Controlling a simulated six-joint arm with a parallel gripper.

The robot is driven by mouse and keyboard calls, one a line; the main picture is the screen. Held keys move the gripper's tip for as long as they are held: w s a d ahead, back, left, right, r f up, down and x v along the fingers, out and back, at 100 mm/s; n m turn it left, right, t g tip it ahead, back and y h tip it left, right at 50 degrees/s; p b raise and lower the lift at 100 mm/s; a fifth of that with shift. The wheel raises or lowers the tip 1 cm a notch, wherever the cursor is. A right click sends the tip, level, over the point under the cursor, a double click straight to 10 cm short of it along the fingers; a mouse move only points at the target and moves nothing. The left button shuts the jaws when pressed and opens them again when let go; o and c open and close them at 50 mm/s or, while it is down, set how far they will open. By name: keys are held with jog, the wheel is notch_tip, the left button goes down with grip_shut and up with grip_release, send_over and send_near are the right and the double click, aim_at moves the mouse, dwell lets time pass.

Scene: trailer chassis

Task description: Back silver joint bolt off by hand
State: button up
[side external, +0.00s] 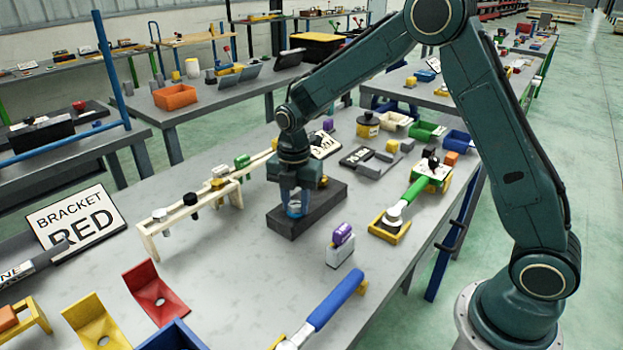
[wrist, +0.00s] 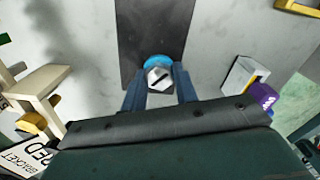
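The silver bolt (wrist: 159,79) has a hex head with a dark slot and stands upright over a blue round part (wrist: 158,61). Both are at the dark block (wrist: 128,30), which also shows on the bench in the side view (side external: 325,212). My gripper (wrist: 160,84) points down, with one finger on each side of the bolt head. The fingers lie close to the head, but I cannot tell whether they press on it. In the side view my gripper (side external: 294,208) hides most of the bolt, and some blue shows between the fingers.
A cream rack (side external: 190,208) with several coloured-head bolts stands left of the block. A purple-topped white block (side external: 341,245), a blue-handled tool (side external: 335,300) and a green-handled tool (side external: 408,202) lie to the right. A red bracket (side external: 157,290) sits in front. Bare bench surrounds the dark block.

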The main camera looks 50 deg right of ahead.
aim_at(296, 204)
jog(key=o, duration=0.4)
jog(key=shift+f, duration=0.15)
jog(key=shift+c, duration=0.2)
jog(key=shift+r, duration=0.3)
notch_tip(296, 204, up, 13)
jog(key=shift+r, duration=0.2)
jog(key=shift+r, duration=0.1)
